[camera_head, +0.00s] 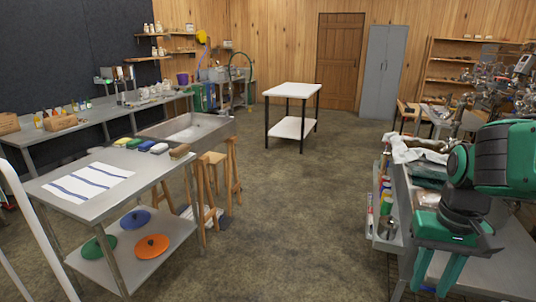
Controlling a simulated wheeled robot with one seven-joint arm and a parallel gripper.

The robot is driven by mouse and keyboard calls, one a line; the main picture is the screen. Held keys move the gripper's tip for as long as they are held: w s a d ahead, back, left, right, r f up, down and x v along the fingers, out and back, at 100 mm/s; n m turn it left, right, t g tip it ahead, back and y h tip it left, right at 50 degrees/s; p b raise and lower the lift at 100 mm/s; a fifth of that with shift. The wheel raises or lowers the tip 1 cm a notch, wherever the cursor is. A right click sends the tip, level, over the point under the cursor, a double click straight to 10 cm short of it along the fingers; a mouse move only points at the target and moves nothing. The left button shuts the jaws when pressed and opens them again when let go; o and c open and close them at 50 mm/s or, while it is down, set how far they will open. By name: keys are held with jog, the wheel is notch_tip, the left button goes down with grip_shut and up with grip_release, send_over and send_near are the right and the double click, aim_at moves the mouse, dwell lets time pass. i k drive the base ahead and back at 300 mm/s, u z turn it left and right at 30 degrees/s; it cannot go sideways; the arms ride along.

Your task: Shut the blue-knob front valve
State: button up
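I cannot make out a blue-knob front valve in this view. My gripper (432,286) hangs at the lower right, pointing down, beside a cluttered metal bench.
A metal table (150,192) at left holds a striped cloth and several small coloured items; round lids lie on its lower shelf. A white-topped table (293,90) stands at the back. The middle floor (300,190) is clear.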

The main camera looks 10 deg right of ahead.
aim_at(518, 102)
jog(key=u, duration=0.2)
jog(key=i, duration=2.9)
jog(key=z, duration=0.5)
jog(key=i, duration=1.25)
jog(key=z, duration=1.15)
jog(key=i, duration=0.8)
jog(key=z, duration=0.85)
jog(key=i, duration=0.5)
jog(key=z, duration=0.2)
